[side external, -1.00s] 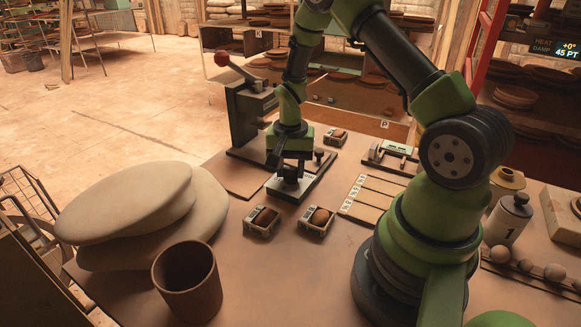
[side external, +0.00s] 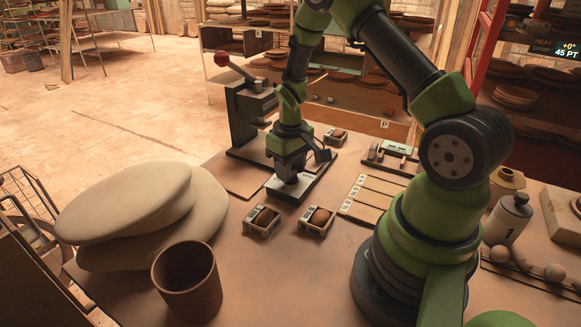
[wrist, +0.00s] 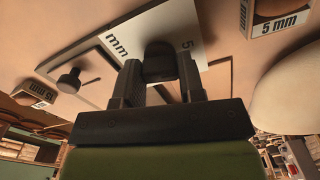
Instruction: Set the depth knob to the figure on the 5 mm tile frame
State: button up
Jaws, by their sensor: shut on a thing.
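My gripper (wrist: 158,82) is shut on a dark knob (wrist: 159,60), with one finger on each side of it in the wrist view. The knob stands on a pale plate (wrist: 186,22) printed with "mm" and a "5"; its pointer cannot be made out. In the side view my gripper (side external: 288,175) points down over the same plate (side external: 305,186). A tile frame marked "5 mm" (wrist: 279,22) shows at the upper right of the wrist view. Another frame (wrist: 36,96), whose label looks like "15 mm", lies at the left.
A second dark knob (wrist: 69,80) stands left of the held one. A brown pot (side external: 187,280) and pale bats (side external: 120,205) stand at left. Bare table lies in front.

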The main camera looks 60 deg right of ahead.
jog(key=shift+n, duration=1.2)
jog(key=o, duration=0.9)
jog(key=shift+o, duration=0.2)
notch_tip(320, 180, up, 9)
jog(key=shift+r, duration=0.5)
